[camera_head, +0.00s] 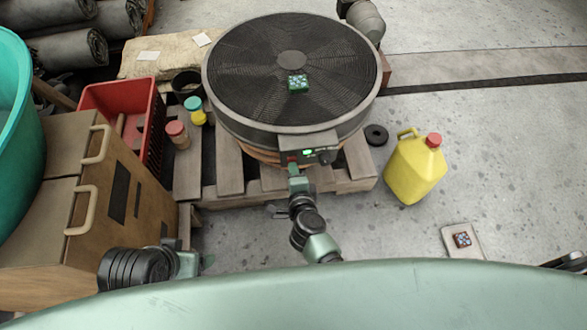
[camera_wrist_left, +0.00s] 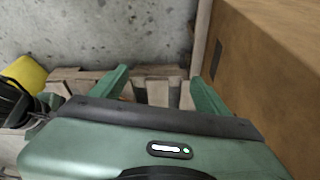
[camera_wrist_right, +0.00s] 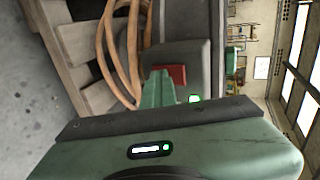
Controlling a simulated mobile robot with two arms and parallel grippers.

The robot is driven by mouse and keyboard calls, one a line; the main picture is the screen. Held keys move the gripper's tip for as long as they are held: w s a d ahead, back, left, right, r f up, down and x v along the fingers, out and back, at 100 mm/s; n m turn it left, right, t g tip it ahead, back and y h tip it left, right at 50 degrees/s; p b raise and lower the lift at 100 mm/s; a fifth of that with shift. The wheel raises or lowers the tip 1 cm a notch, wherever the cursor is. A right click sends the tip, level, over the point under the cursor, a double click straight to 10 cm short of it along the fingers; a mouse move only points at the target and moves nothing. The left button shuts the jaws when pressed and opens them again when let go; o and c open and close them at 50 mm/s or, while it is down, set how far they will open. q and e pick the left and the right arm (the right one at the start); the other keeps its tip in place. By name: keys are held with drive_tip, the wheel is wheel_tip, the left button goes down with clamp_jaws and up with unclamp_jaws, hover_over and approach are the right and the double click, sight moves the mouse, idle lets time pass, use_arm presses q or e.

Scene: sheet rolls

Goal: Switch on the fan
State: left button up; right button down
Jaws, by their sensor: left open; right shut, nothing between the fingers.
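The fan (camera_head: 291,75) is a big round drum with a dark grille, lying face up on a wooden pallet. Its grey control box (camera_head: 318,140) sticks out at the near side, with a lit green light and a red switch (camera_head: 292,157). In the right wrist view the red switch (camera_wrist_right: 177,73) is just beyond the fingertips of my right gripper (camera_wrist_right: 157,82). That gripper is shut and empty, at or very near the switch; I cannot tell if it touches. The green light (camera_wrist_right: 195,99) glows beside it. My left gripper (camera_wrist_left: 160,80) is open and empty, beside the wooden cabinet.
The cabinet (camera_head: 140,210) stands left. Orange hose (camera_wrist_right: 112,50) coils under the fan.

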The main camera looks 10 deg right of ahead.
use_arm(q)
drive_tip(key=shift+p+x, duration=0.7)
drive_tip(key=shift+x, duration=1.15)
use_arm(e)
drive_tip(key=shift+w+r, duration=0.15)
drive_tip(key=shift+r, duration=0.7)
use_arm(q)
drive_tip(key=shift+d, duration=0.1)
